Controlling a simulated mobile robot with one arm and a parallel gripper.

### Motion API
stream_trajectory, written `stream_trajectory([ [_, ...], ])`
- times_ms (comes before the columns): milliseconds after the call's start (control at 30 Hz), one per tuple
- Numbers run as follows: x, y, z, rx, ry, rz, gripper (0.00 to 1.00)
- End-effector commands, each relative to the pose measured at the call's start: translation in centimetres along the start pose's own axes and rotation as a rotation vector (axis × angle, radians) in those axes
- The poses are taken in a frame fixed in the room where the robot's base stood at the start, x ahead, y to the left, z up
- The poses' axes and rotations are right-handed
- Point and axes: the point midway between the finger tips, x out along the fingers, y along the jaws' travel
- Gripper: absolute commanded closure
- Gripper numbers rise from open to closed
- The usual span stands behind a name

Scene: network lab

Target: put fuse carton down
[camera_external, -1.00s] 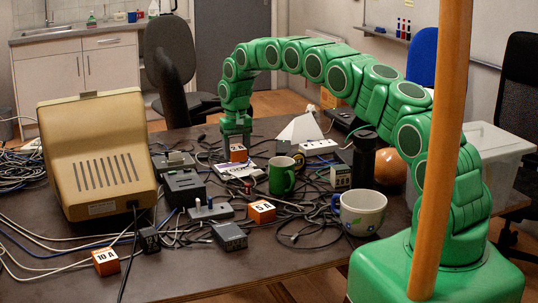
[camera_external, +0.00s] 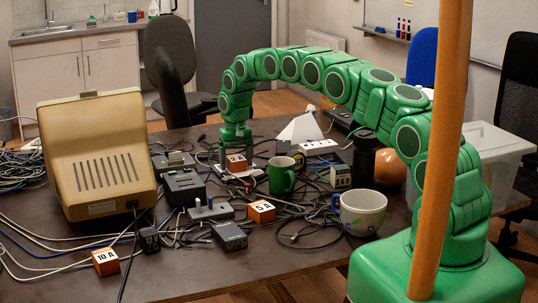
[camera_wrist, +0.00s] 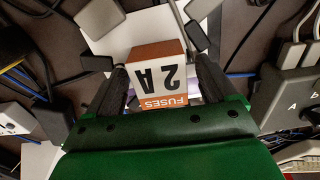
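The fuse carton (camera_external: 236,163) is a small orange and white box. In the wrist view its face (camera_wrist: 158,78) reads "2 A" and "FUSES", upside down. It rests on a flat white item (camera_external: 252,172) on the table, among cables. My gripper (camera_external: 236,155) is over the carton, fingers pointing down. In the wrist view the two dark fingers (camera_wrist: 160,72) stand at either side of the carton, spread a little wider than it, with a narrow gap visible at the right. The carton's far side is hidden.
Other cartons stand nearby: "5 A" (camera_external: 261,211) and "10 A" (camera_external: 106,262). A green mug (camera_external: 282,176), black adapters (camera_external: 185,187), a white power strip (camera_external: 320,147) and a beige monitor (camera_external: 95,160) surround the spot. Loose cables cover much of the table.

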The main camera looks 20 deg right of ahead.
Motion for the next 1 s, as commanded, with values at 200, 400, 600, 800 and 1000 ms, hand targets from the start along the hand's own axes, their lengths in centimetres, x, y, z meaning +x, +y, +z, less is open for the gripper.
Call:
stream_trajectory([
  [200,-0.1,0.0,0.0,0.0,0.0,0.0,0.15],
  [400,-1.2,0.0,0.0,0.0,0.001,0.0,0.15],
  [600,-3.9,0.0,-0.1,0.0,0.004,-0.001,0.15],
  [800,-7.5,0.0,0.0,0.0,0.0,0.0,0.15],
  [1000,-10.9,0.0,-0.1,0.0,0.003,-0.001,0.15],
])
